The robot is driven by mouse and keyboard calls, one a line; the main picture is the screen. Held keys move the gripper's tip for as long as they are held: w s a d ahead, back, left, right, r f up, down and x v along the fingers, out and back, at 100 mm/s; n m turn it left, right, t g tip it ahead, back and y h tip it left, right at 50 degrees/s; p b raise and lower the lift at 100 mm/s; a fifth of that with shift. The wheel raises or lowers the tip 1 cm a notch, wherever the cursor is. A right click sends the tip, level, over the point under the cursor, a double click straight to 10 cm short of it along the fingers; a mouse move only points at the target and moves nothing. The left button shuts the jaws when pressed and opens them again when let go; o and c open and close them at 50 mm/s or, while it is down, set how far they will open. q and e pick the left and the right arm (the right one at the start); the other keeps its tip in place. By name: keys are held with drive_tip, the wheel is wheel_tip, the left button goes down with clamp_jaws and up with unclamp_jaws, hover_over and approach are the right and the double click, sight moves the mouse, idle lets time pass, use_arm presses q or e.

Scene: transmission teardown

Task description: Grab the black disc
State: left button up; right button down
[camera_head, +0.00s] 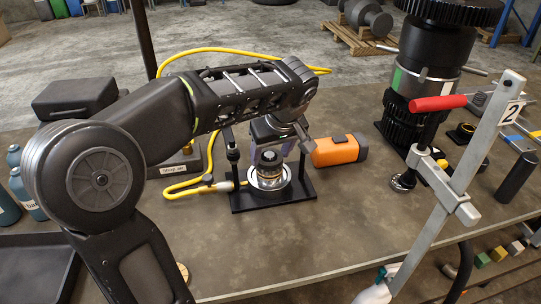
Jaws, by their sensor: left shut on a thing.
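My left arm reaches in from the left, and its gripper (268,160) points down over a black fixture (245,202) on the table. The gripper is shut on a small dark round part, which looks like the black disc (269,158), at the top of a round metal assembly (270,179). The fingers and wrist hide much of the disc, and I cannot tell whether it is clear of the assembly below. My right gripper is not in view.
An orange block-shaped tool (340,150) lies right of the fixture, and a yellow hose (190,187) runs to its left. A tall black gear assembly (428,75) and a red-handled clamp (453,180) stand at the right. The front middle of the table is clear.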

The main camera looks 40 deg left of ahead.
use_arm(q)
wheel_tip(320, 180, up, 10)
drive_tip(key=p, duration=0.1)
drive_tip(key=shift+f, duration=0.15)
drive_tip(key=shift+d+f, duration=0.1)
idle(0.6)
